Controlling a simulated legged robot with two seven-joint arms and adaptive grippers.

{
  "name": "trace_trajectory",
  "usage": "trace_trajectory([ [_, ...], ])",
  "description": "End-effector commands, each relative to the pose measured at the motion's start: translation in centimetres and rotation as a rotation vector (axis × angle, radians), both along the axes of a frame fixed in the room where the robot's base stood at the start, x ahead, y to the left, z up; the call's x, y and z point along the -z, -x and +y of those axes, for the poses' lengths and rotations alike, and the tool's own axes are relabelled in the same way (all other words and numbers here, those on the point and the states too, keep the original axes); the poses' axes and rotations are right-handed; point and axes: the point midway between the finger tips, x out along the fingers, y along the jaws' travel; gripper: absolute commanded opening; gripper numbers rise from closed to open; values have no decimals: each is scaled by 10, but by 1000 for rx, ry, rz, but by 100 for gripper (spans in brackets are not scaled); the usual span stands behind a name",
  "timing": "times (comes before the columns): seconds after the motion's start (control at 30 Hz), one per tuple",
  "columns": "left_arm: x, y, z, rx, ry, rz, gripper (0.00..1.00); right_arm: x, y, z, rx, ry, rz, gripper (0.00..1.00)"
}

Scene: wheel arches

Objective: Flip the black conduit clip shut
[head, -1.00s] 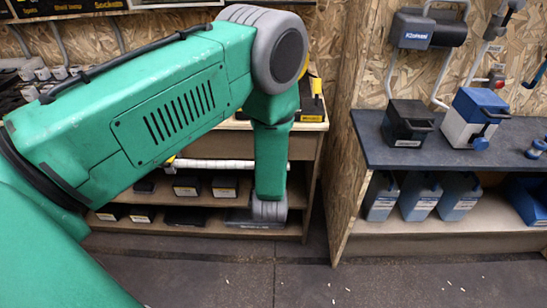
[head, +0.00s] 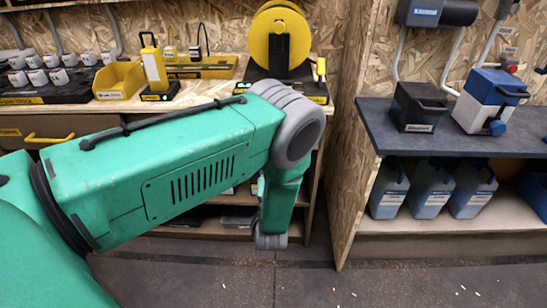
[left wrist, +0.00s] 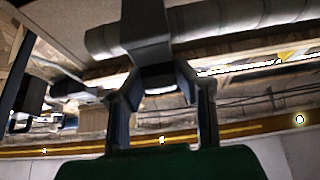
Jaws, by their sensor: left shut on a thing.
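My left arm comes in from the left in the head view, and its wrist and gripper are hidden behind its bent grey joint. In the left wrist view my left gripper (left wrist: 158,85) is seen with its two dark fingers angled inward. They are shut on a dark block (left wrist: 147,35), which stands out past the fingertips. I cannot tell whether this block is the black conduit clip. Grey conduit (head: 398,65) runs on the right wall panel in the head view, but I cannot make out a clip on it. My right gripper is not in view.
A black case (head: 420,107) and a blue-and-white box (head: 487,101) stand on the dark right shelf (head: 365,120), above blue jugs (head: 388,190). A yellow reel (head: 267,42) stands on the back bench. A wooden partition (head: 350,180) separates the bays. The floor in front is open.

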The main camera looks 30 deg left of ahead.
Motion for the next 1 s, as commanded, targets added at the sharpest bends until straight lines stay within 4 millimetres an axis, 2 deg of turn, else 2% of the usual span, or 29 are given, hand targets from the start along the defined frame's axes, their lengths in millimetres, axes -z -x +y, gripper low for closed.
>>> trace_trajectory([
  [0.03,10,3,-3,4,6,15,0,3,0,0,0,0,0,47],
  [0.5,12,2,-4,6,3,9,0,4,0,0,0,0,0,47],
  [0.53,12,2,-4,6,3,9,27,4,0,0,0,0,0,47],
  [0.6,12,3,-4,6,1,9,47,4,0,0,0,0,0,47],
  [1.0,-1,2,-2,2,-4,-7,47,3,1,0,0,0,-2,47],
])
